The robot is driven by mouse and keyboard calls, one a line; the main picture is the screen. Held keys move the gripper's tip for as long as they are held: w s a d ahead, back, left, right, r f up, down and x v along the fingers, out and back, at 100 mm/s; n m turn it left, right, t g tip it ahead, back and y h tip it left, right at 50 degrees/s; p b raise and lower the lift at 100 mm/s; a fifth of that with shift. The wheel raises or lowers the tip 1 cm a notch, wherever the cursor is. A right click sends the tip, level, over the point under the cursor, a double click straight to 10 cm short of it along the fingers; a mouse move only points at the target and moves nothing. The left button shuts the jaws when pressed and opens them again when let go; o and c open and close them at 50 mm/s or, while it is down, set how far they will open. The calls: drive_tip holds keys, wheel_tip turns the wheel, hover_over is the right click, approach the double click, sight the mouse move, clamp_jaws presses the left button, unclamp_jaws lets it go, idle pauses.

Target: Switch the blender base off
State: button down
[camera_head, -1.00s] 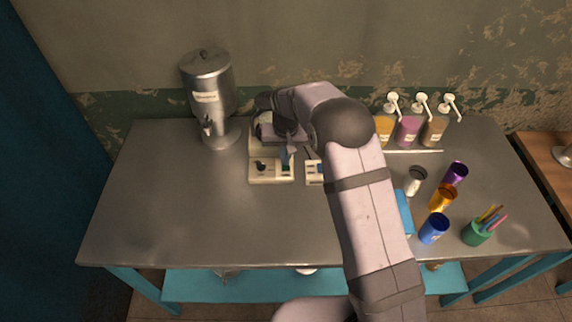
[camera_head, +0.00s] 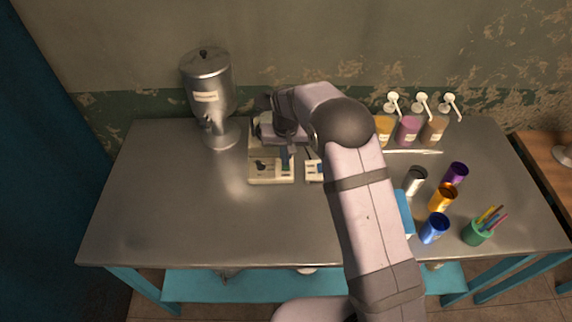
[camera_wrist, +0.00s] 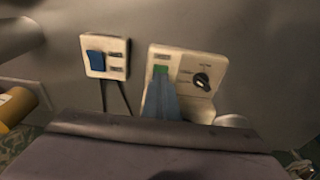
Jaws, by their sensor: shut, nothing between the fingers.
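The cream blender base (camera_head: 272,178) stands left of the table's middle, partly hidden by my wrist in the head view. In the wrist view the blender base (camera_wrist: 216,64) shows its front panel, with a black dial (camera_wrist: 201,80) and a green switch (camera_wrist: 160,69). My gripper (camera_wrist: 162,82) is shut and empty, its blue-grey fingers reaching over the panel beside the dial. The fingertips are right at the lower edge of the green switch; I cannot tell whether they touch it. The gripper (camera_head: 287,160) also shows over the base in the head view.
A small white box with a blue switch (camera_wrist: 96,60) sits next to the base. A metal dispenser (camera_head: 208,90) stands behind left. Pump bottles (camera_head: 408,131), several cups (camera_head: 434,228) and a green pen holder (camera_head: 476,233) are on the right. The table's left front is clear.

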drive_tip(key=shift+f+b, duration=0.5)
drive_tip(key=shift+f, duration=0.35)
idle(0.3)
drive_tip(key=shift+r, duration=0.15)
wheel_tip(320, 180, up, 7)
drive_tip(key=p, duration=0.5)
idle(0.4)
idle(0.4)
